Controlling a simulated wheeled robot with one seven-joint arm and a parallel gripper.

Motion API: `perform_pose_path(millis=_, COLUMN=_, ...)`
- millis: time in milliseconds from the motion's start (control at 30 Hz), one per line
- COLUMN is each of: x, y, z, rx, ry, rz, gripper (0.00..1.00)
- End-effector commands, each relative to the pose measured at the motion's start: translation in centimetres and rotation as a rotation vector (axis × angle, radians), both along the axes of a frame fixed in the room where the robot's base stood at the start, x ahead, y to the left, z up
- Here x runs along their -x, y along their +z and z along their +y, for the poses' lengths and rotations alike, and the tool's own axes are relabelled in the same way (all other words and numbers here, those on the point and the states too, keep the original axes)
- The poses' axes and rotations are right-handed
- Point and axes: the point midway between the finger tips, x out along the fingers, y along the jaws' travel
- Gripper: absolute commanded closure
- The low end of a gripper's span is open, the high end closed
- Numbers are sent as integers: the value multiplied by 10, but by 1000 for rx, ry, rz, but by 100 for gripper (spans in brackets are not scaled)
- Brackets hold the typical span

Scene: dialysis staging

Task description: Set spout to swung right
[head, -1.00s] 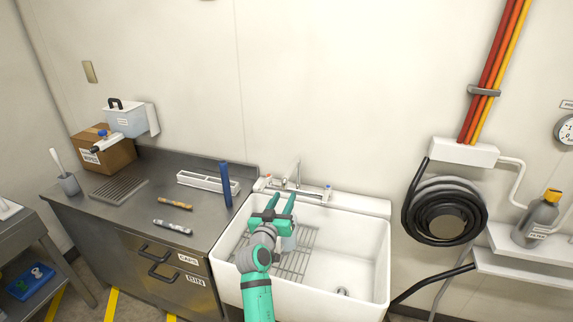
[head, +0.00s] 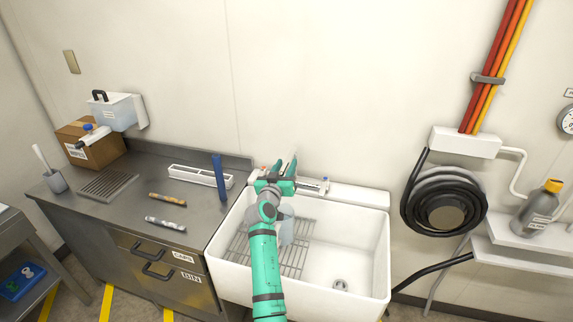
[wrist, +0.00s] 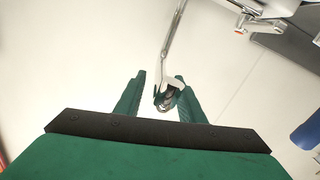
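The chrome spout (wrist: 176,42) shows in the wrist view, running down from the upper part of the picture to a thicker tip. The tip lies between the two green fingers of my gripper (wrist: 160,97), with gaps showing at both sides; I cannot tell whether either finger touches it. My gripper is open. In the head view my gripper (head: 285,168) is at the back rim of the white sink (head: 356,250) and hides most of the tap. The way the spout points is hidden there. A blue-marked tap part (head: 325,183) shows right of the gripper.
A pale blue container (head: 288,229) stands on the wire rack (head: 262,247) in the sink, under my arm. Left is the steel counter (head: 115,210) with an upright blue bottle-like item (head: 219,178) and a white tray (head: 190,174). A black hose coil (head: 412,210) hangs at right.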

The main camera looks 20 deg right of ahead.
Motion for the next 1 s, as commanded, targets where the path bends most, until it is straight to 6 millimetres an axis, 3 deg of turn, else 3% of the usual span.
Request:
perform_pose_path(millis=200, x=-12, y=0, z=-6, rx=0, ry=2, rz=0, gripper=64)
perform_pose_path(millis=500, x=-13, y=0, z=-7, rx=0, ry=2, rz=0, gripper=64)
perform_pose_path(millis=533, x=-13, y=0, z=-7, rx=0, ry=2, rz=0, gripper=67)
perform_pose_path(millis=667, x=-13, y=0, z=-7, rx=0, ry=2, rz=0, gripper=98)
perform_pose_path(millis=1000, x=-14, y=0, z=-3, rx=1, ry=19, rz=2, gripper=100)
